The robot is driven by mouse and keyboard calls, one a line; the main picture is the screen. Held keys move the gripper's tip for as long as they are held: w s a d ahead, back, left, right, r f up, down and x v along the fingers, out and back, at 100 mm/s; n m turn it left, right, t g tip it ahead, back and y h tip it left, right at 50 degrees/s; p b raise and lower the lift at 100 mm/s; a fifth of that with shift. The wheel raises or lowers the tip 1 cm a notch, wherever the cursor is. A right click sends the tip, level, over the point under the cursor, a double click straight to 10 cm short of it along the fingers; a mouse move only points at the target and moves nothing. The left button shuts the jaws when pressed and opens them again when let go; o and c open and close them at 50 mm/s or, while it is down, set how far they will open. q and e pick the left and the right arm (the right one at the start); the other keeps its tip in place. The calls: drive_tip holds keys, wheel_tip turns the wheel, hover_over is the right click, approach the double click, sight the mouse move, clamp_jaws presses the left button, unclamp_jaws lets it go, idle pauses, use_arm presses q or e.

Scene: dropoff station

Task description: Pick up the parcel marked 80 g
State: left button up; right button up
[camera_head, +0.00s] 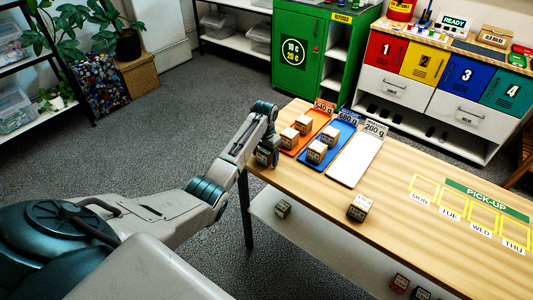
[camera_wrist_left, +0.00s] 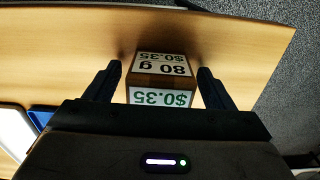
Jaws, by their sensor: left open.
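The parcel marked 80 g (camera_wrist_left: 162,70) is a small brown box with white labels reading 80 g and $0.35. It stands on the wooden table near an edge in the left wrist view. My left gripper (camera_wrist_left: 160,78) is open, with one finger on each side of the parcel and gaps visible between. In the head view my left gripper (camera_head: 265,158) is low over the table's left corner, and it largely hides that parcel. My right gripper is in neither view.
Beside the gripper lie an orange tray (camera_head: 318,119) and a blue tray (camera_head: 345,128) with parcels, and an empty white tray (camera_head: 353,163). Another parcel (camera_head: 359,207) stands at the table's front edge. Pick-up squares (camera_head: 487,212) are at the right. The middle of the table is clear.

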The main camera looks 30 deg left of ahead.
use_arm(q)
drive_tip(key=c, duration=1.1)
drive_tip(key=shift+r, duration=0.1)
